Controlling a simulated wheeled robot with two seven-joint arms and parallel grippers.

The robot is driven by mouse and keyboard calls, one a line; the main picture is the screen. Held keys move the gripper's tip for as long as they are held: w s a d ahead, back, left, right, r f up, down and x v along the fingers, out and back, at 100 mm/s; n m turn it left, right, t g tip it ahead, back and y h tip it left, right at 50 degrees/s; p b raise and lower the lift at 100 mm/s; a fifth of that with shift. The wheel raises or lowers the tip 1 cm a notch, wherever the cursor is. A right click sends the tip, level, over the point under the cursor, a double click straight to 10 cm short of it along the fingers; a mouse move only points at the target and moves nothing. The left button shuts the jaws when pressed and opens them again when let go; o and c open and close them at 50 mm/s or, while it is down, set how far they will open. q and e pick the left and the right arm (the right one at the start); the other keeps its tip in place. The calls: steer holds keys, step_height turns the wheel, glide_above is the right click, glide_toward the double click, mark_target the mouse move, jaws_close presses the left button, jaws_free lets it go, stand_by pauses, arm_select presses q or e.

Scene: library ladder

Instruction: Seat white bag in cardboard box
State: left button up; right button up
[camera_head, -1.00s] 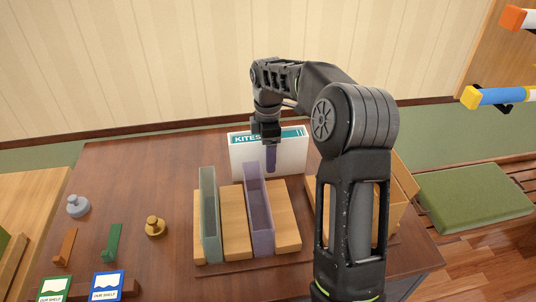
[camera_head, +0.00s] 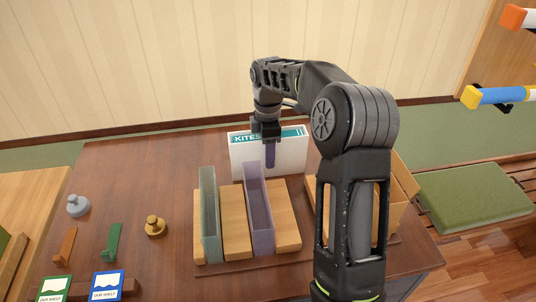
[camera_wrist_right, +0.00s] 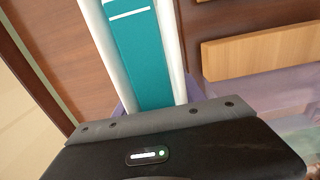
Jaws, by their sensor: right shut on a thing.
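A white, book-like thing with a teal band reading KITES (camera_head: 290,158) stands upright at the back of the table; its teal spine and white sides show in the right wrist view (camera_wrist_right: 143,60). The cardboard box (camera_head: 404,190) is at the right of the table, partly hidden by my right arm. I see no separate white bag. My left gripper is out of view.
A wooden rack (camera_head: 236,220) with a grey-green divider (camera_head: 209,215) and a purple divider (camera_head: 259,212) stands in front of the KITES thing. Grey (camera_head: 77,206) and brass (camera_head: 155,226) knobs and small signs (camera_head: 107,286) are at the left. The table's back left is clear.

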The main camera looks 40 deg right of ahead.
jaws_close()
steer(key=shift+r, duration=0.55)
step_height(320, 180, up, 6)
steer(key=shift+f, duration=0.1)
step_height(320, 180, up, 2)
steer(key=shift+r+p, duration=0.1)
steer(key=shift+p, duration=0.35)
steer(key=shift+r+p, duration=0.6)
steer(key=shift+f, duration=0.1)
